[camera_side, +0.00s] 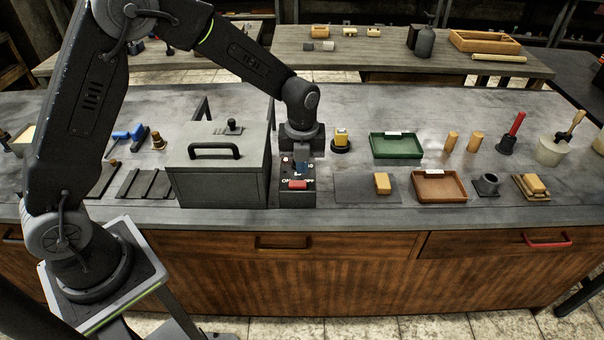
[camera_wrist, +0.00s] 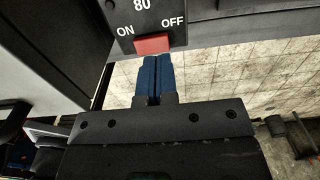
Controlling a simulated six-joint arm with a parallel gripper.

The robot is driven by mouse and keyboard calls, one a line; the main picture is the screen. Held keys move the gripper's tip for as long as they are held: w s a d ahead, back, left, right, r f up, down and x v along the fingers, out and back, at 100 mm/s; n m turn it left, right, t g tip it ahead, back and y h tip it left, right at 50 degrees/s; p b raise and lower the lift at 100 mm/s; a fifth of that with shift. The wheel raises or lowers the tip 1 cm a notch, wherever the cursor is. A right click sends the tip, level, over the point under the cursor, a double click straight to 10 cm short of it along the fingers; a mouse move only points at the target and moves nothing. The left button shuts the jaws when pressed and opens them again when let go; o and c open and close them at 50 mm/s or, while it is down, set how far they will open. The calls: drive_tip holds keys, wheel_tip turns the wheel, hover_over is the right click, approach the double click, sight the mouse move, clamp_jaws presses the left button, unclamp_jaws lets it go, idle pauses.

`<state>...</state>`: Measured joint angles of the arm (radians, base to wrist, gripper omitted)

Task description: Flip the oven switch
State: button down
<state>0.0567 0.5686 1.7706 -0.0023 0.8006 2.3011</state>
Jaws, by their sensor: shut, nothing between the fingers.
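The oven (camera_side: 218,165) is a grey metal box with a black front handle, standing on the workbench. Its dark control box (camera_side: 297,200) adjoins its right side and bears a red switch (camera_side: 297,184). In the wrist view the red switch (camera_wrist: 152,45) sits below the labels ON on the left and OFF on the right. My gripper (camera_side: 300,168) is over the control box, pointing down. In the wrist view its blue fingers (camera_wrist: 152,68) are shut together and empty, with their tips at the edge of the red switch. I cannot tell whether they touch it.
A black-based yellow piece (camera_side: 341,140) stands right of my gripper. Farther right are a green tray (camera_side: 397,146), a brown tray (camera_side: 439,187) and wooden cylinders (camera_side: 451,141). Dark plates (camera_side: 143,184) lie left of the oven. The bench's front edge is close to the control box.

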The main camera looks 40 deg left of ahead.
sight(296, 182)
drive_tip(key=shift+f, duration=1.7)
drive_tip(key=shift+f, duration=0.25)
drive_tip(key=shift+s, duration=0.1)
drive_tip(key=shift+s+a+r, duration=0.25)
drive_tip(key=shift+s+a, duration=0.25)
drive_tip(key=shift+a, duration=0.05)
drive_tip(key=shift+r, duration=0.1)
